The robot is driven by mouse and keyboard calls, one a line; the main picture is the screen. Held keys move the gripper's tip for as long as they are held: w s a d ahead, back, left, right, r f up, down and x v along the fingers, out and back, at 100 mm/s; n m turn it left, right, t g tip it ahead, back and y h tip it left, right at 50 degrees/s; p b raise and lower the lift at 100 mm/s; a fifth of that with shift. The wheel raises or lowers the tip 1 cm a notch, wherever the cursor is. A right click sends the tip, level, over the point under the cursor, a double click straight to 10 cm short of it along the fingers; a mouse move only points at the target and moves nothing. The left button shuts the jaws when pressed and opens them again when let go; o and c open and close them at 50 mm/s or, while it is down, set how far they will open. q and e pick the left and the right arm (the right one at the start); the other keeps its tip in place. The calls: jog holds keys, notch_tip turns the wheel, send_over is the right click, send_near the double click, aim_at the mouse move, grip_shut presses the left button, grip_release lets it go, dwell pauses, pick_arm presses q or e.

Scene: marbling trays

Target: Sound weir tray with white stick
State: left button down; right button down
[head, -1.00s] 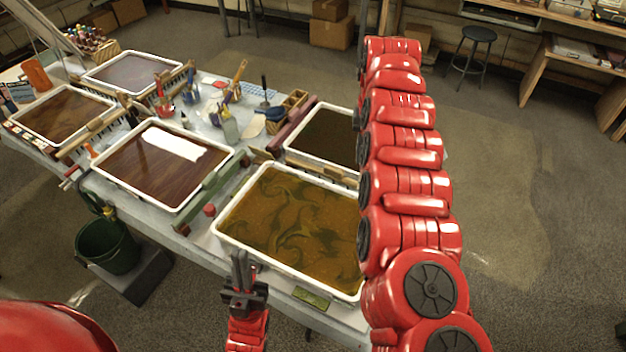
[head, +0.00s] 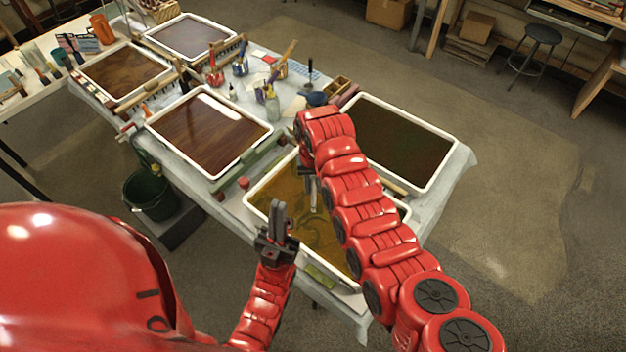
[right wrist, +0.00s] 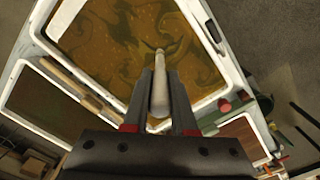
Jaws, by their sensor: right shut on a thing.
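My right gripper (right wrist: 160,82) is shut on a pale white stick (right wrist: 160,95); the stick's tip points into the ochre, dark-swirled bath of the near tray (right wrist: 212,92). In the head view this white-rimmed tray (head: 256,198) is partly hidden by my right arm. The right gripper (head: 308,172) hangs over it with the stick (head: 313,196) below. I cannot tell whether the tip touches the liquid. My left gripper (head: 277,218) is upright, at the tray's front left edge, with no object seen in it; its fingers look close together. No label shows which is the weir tray.
A dark green tray (head: 452,152) stands behind the ochre one. A brown tray (head: 150,122) lies to the left, with another brown tray (head: 84,70) and a grey tray (head: 150,38) beyond. Jars and brushes (head: 272,104) crowd the middle. A green bar (head: 250,164) lies between trays.

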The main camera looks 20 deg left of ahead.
aim_at(313, 211)
jog(key=shift+s+a, duration=0.1)
jog(key=shift+s, duration=0.05)
jog(key=shift+f, duration=0.1)
jog(key=shift+f+b, duration=0.1)
jog(key=shift+b, duration=0.3)
jog(key=shift+f+b, duration=3.3)
jog(key=shift+f, duration=1.3)
jog(key=shift+f+b, duration=0.6)
jog(key=shift+f, duration=0.15)
jog(key=shift+r, duration=0.1)
